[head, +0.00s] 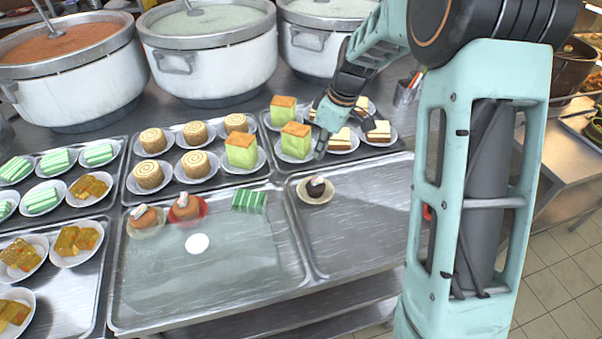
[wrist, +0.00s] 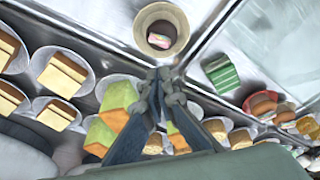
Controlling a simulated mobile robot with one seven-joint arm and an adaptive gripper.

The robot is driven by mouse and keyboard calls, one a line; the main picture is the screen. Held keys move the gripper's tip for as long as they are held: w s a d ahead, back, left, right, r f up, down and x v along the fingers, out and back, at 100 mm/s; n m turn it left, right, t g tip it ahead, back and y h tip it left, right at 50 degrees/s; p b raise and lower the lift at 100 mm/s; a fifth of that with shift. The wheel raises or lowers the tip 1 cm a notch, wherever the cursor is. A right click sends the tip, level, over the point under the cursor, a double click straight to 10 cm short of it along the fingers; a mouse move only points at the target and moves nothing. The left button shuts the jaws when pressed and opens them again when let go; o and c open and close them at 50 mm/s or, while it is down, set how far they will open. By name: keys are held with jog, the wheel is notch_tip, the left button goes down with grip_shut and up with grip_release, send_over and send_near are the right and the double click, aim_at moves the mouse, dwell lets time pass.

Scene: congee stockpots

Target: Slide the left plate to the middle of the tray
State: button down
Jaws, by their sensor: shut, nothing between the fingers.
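A steel tray (head: 250,270) lies at the front, with a flat white spot (head: 197,243) on its surface. Along its back edge are a pale plate with a brown cake (head: 145,219) at the left, a red-tinted plate with a brown cake (head: 187,208) beside it, and a green striped cake (head: 249,201). In the wrist view, the striped cake (wrist: 221,74) and red-tinted plate (wrist: 263,104) are right of my gripper (wrist: 166,76). My gripper, shut and empty, also shows in the head view (head: 319,152), right of and behind these plates, near the green cakes.
Plated cakes crowd the trays behind and left. Large stockpots (head: 207,60) stand at the back.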

send_over(301, 185)
jog(key=f, duration=0.1)
jog(key=shift+y, duration=0.5)
jog(key=x, duration=0.9)
jog(key=shift+s+d+p, duration=0.15)
jog(key=shift+d+p, duration=0.15)
jog(key=d, duration=0.1)
jog(key=s+d, duration=0.1)
jog(key=shift+d+f+p, duration=0.25)
jog(key=shift+f+p, duration=0.05)
jog(key=shift+p, duration=0.05)
jog(key=shift+s+d, duration=0.25)
jog(key=shift+s+d+f, duration=0.1)
jog(key=shift+d, duration=0.05)
jog(key=shift+d, duration=0.1)
jog(key=shift+s+d+f+b, duration=0.15)
jog(key=shift+s+d+b, duration=0.05)
jog(key=shift+d+b, duration=0.2)
jog(key=s+d+b, duration=0.2)
jog(key=d, duration=0.1)
jog(key=s+d+b, duration=0.2)
jog(key=d, duration=0.2)
jog(key=s+d+b, duration=0.2)
jog(key=d, duration=0.1)
jog(key=shift+s+d, duration=0.1)
jog(key=shift+d, duration=0.1)
